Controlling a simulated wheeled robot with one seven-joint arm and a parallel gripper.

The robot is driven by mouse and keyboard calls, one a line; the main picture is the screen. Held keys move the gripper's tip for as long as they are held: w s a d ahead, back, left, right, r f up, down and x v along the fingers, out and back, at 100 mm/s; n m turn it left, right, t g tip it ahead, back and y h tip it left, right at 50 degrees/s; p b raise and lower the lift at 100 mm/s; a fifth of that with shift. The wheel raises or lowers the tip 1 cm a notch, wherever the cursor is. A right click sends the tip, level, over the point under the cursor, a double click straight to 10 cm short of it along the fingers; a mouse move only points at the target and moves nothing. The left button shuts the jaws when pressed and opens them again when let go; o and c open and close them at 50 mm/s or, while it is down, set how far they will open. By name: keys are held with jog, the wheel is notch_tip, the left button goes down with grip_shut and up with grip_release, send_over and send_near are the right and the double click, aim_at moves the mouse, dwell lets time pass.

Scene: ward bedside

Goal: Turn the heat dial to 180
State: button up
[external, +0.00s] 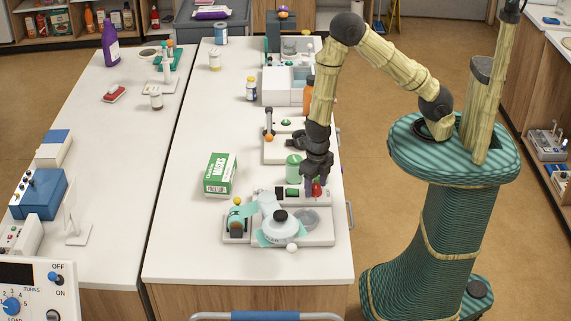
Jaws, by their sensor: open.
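My gripper (313,183) hangs fingers-down over the near right part of the middle table, above the back edge of a pale bench device. It is open, with nothing seen held in it. The device (322,238) carries a pale disc with a black knob (280,215), a dark display on its back panel and a round grey plate. A small red part (316,190) shows right at the fingertips; I cannot tell whether they touch it. No dial marked 180 is readable, so I cannot tell which knob is the heat dial.
A green and white masks box (220,174) stands left of the device. At the lower left, a panel (30,272) has a blue LOAD dial and an OFF/ON switch. The front left tabletop is clear.

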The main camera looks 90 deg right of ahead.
jog(key=shift+c, duration=0.4)
jog(key=c, duration=0.9)
